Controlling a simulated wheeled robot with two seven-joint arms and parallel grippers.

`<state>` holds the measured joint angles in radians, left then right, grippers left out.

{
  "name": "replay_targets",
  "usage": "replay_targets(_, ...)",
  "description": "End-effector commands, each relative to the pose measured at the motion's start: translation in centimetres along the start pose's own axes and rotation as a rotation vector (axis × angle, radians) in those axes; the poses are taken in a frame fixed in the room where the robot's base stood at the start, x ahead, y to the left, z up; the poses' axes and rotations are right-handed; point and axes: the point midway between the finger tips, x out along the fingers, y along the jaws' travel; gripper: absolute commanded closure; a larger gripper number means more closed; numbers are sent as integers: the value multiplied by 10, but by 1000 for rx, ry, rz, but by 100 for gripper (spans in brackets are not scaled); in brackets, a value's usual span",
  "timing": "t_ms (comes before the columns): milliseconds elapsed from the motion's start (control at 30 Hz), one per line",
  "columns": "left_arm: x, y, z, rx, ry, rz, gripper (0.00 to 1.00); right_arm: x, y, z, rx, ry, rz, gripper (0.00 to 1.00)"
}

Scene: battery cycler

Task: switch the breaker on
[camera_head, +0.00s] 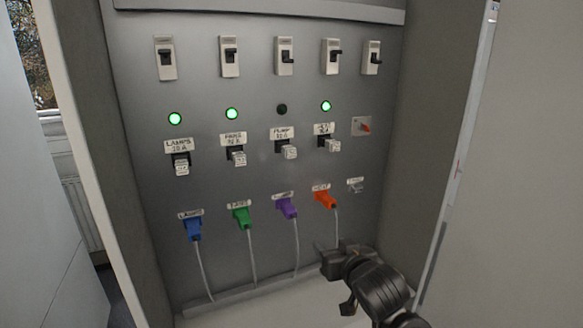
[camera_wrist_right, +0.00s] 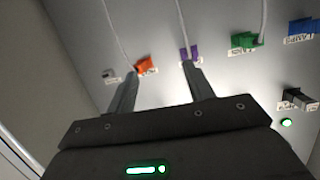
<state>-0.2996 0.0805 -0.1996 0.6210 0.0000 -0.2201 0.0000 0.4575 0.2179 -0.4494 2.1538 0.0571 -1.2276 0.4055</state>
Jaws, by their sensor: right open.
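Five white breakers with black toggles line the top of the grey panel in the head view. The third breaker (camera_head: 284,56) sits above a dark lamp (camera_head: 282,109); its toggle appears lower than those of the first breaker (camera_head: 166,57) and second breaker (camera_head: 230,55). The fifth breaker (camera_head: 372,57) also has a low-looking toggle. My right gripper (camera_head: 335,270) is low at the panel's lower right, well below the breakers. In the right wrist view its two fingers (camera_wrist_right: 158,75) are apart with nothing between them. My left gripper is out of view.
Cabinet side walls (camera_head: 432,130) stand forward of the panel, and a ledge (camera_head: 270,302) runs beneath.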

Motion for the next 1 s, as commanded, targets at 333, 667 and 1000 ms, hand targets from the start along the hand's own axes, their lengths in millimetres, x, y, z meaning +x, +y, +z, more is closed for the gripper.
replay_targets(333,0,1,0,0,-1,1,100,-6,-43,-247,-32,458,-87,47)
replay_targets(667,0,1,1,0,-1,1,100,-42,-65,-352,-53,655,-135,47)
replay_targets(1000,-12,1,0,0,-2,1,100,-31,-68,-369,-54,659,-135,47)
